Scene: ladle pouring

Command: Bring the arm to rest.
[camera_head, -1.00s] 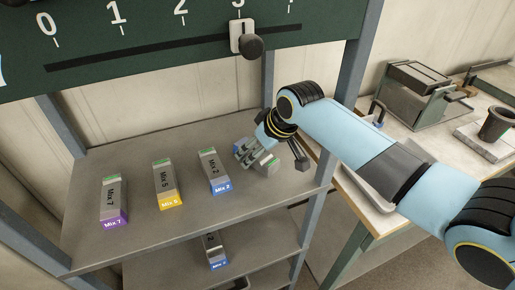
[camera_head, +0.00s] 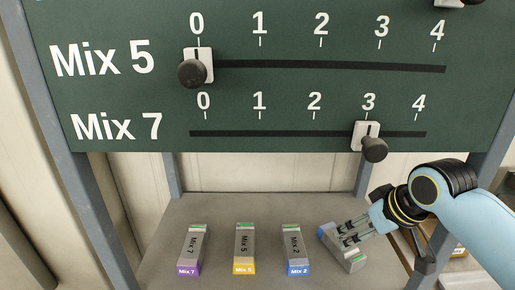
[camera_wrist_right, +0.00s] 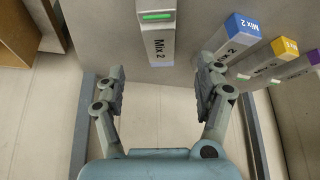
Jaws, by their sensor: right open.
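My right gripper (camera_head: 352,232) is over the right end of the shelf (camera_head: 215,272) in the head view. In the right wrist view its two fingers (camera_wrist_right: 160,95) are spread apart with nothing between the tips. A grey Mix 2 box (camera_wrist_right: 158,45) with a green strip stands just beyond and between them, apart from both. In the head view this box (camera_head: 353,262) is slanted and partly hidden by the gripper. My left gripper is out of view.
Mix 7 (camera_head: 191,245), Mix 5 (camera_head: 245,243) and another Mix 2 box (camera_head: 294,245) stand in a row left of the gripper. Above is a green board (camera_head: 290,95) with sliders; the Mix 5 slider (camera_head: 196,68) is at 0, the Mix 7 slider (camera_head: 370,142) at 3. Metal posts flank the shelf.

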